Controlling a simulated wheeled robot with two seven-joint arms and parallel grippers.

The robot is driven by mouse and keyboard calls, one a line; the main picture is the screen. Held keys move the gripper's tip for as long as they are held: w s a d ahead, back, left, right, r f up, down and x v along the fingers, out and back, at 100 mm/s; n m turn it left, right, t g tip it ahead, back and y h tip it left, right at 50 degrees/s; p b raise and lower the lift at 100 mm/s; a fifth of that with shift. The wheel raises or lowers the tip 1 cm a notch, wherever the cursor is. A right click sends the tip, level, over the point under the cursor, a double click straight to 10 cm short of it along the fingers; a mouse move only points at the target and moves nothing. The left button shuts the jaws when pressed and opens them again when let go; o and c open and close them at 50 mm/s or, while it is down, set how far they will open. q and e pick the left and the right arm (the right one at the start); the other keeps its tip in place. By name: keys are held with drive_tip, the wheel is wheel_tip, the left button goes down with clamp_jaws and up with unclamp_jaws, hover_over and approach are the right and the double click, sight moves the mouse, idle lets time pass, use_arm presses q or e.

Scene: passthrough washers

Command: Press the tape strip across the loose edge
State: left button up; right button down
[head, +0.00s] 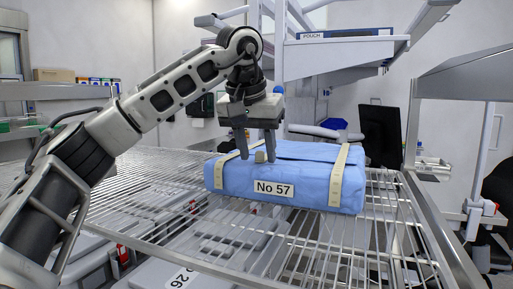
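A blue wrapped package (305,178) labelled "No 57" lies on the wire rack. Two cream tape strips cross it, one near its left end (219,174) and one near its right end (339,178). A short cream piece (260,157) shows on the top front edge, between the fingers; whether it is tape is unclear. A fold of the wrap runs along the top. My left gripper (257,156) points down over the package's left half, its fingers apart on either side of the short piece. Contact cannot be told. My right gripper is out of view.
The wire rack (150,190) is bare left of and in front of the package. A metal frame (440,235) borders it on the right. Grey bins, one labelled 26 (178,278), sit below.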

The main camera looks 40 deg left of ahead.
use_arm(q)
drive_tip(key=p+v, duration=0.4)
drive_tip(key=v, duration=1.2)
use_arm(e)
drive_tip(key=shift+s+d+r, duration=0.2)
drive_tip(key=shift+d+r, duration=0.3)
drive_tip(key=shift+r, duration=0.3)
use_arm(q)
drive_tip(key=shift+s+f, duration=0.1)
